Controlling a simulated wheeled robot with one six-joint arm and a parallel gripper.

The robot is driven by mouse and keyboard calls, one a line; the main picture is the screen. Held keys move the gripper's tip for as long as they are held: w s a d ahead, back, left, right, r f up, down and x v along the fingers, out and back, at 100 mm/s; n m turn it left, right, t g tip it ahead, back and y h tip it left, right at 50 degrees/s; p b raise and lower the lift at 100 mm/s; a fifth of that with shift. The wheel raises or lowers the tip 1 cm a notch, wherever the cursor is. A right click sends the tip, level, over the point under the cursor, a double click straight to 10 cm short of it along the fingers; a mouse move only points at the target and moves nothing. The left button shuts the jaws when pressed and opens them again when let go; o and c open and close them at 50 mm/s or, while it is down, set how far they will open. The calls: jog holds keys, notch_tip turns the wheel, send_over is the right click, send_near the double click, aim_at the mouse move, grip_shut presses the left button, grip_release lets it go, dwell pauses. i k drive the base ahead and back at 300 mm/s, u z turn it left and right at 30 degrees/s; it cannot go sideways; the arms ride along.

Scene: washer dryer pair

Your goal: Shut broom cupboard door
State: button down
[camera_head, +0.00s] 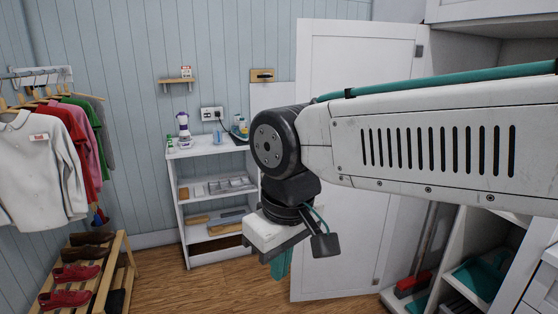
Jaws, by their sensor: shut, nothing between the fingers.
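The broom cupboard door (345,70) is a tall white panel standing open in the middle of the view. Dark hinges show along its right edge, and my arm crosses in front of its middle. The open cupboard (455,235) is on the right, with a red brush head and a teal dustpan inside. My gripper (281,264) points down in front of the door's lower left part, its teal fingers shut and empty. I cannot tell whether it touches the door.
A white shelf unit (186,222) stands against the blue panelled wall at the back left. Clothes (35,165) hang at the far left above a wooden shoe rack (122,250). Bare wooden floor (225,290) lies between the rack and the door.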

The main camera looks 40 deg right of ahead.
aim_at(331, 55)
jog(key=z, duration=0.3)
jog(key=i, duration=0.8)
jog(key=z, duration=0.8)
jog(key=i, duration=0.35)
jog(key=z, duration=0.25)
